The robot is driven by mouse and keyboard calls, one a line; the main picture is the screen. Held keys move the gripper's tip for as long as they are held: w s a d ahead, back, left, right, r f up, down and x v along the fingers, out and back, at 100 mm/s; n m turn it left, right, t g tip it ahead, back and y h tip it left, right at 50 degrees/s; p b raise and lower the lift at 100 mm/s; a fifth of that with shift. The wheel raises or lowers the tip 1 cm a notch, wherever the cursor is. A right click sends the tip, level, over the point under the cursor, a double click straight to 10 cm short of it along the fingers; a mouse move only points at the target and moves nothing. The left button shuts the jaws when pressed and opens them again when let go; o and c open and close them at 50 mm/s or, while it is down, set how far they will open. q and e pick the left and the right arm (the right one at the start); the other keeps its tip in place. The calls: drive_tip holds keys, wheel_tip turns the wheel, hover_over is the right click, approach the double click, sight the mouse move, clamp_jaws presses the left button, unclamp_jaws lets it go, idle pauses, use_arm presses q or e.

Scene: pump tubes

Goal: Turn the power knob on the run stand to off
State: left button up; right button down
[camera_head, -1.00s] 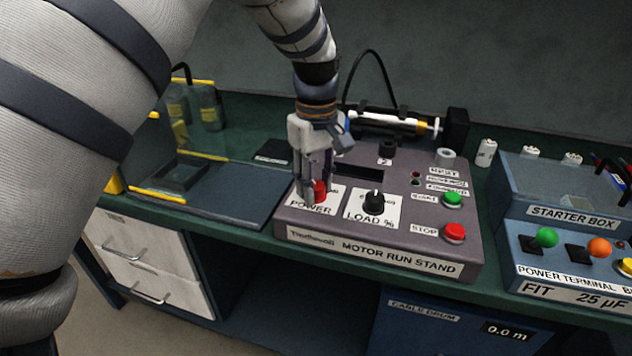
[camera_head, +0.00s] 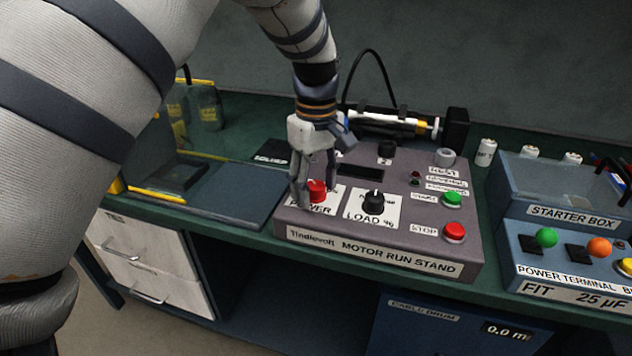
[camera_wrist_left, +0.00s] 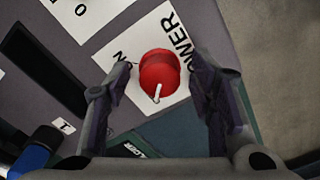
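The motor run stand (camera_head: 375,240) sits on the green bench. Its red power knob (camera_head: 317,190) is at the front left, on a white label reading POWER. In the left wrist view the red knob (camera_wrist_left: 160,75) has a white pointer line, and an "N" shows on the label beside it. My left gripper (camera_head: 314,200) is at the knob from above. In the wrist view its open fingers (camera_wrist_left: 162,100) stand on either side of the knob, with gaps showing on both sides. My right gripper is not in view.
The black load knob (camera_head: 374,200) is just right of the power knob. A green button (camera_head: 453,199) and red stop button (camera_head: 454,231) are farther right. The starter box (camera_head: 570,216) stands at right. A dark blue tray (camera_head: 225,192) lies left of the stand.

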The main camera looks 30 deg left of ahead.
sight(316, 184)
use_arm(q)
drive_tip(key=shift+r, duration=0.1)
wheel_tip(316, 184, up, 12)
idle(0.6)
